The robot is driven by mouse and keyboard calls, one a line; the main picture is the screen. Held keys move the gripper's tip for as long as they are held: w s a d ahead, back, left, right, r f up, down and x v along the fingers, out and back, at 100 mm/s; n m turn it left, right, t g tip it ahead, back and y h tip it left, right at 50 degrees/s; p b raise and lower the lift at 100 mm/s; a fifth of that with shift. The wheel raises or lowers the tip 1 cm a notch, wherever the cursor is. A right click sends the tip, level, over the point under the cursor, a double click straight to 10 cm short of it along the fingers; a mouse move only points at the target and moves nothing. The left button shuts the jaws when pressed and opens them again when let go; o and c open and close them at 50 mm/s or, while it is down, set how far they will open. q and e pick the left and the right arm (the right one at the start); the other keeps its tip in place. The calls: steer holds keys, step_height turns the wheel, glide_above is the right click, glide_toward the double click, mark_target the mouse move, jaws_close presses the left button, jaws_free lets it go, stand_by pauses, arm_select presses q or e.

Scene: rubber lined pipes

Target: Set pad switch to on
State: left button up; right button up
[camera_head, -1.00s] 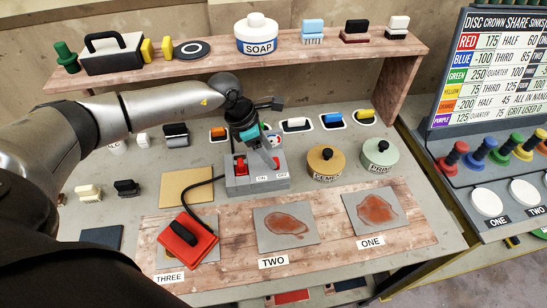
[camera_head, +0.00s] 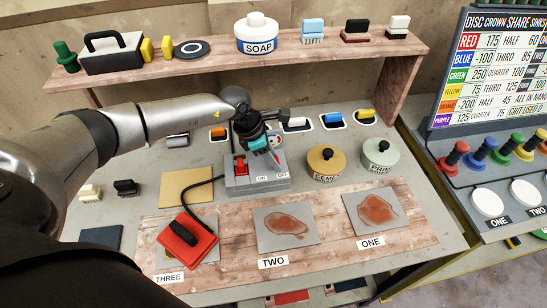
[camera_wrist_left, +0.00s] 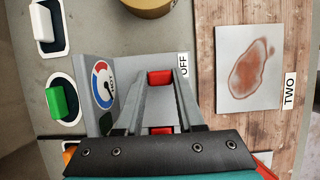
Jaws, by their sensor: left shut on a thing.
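The pad switch (camera_head: 243,183) is a grey box with ON and OFF labels on its front, standing on the bench. One red part (camera_head: 240,166) shows on its left, above a black cable. My left gripper (camera_head: 276,162) reaches down over its right half, by the OFF label. In the left wrist view its fingers are shut on a red switch piece (camera_wrist_left: 160,77) beside the OFF label. A second red part (camera_wrist_left: 162,130) shows nearer the gripper's palm, partly hidden. My right gripper is not in view.
The yellow pot (camera_head: 326,162) and pale green pot (camera_head: 380,156) stand to the right. In front lie a red block (camera_head: 187,240) on the cable and stained grey plates (camera_head: 284,226). A shelf (camera_head: 290,55) runs behind.

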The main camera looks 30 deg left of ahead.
arm_select(q)
jaws_close()
stand_by(0.8)
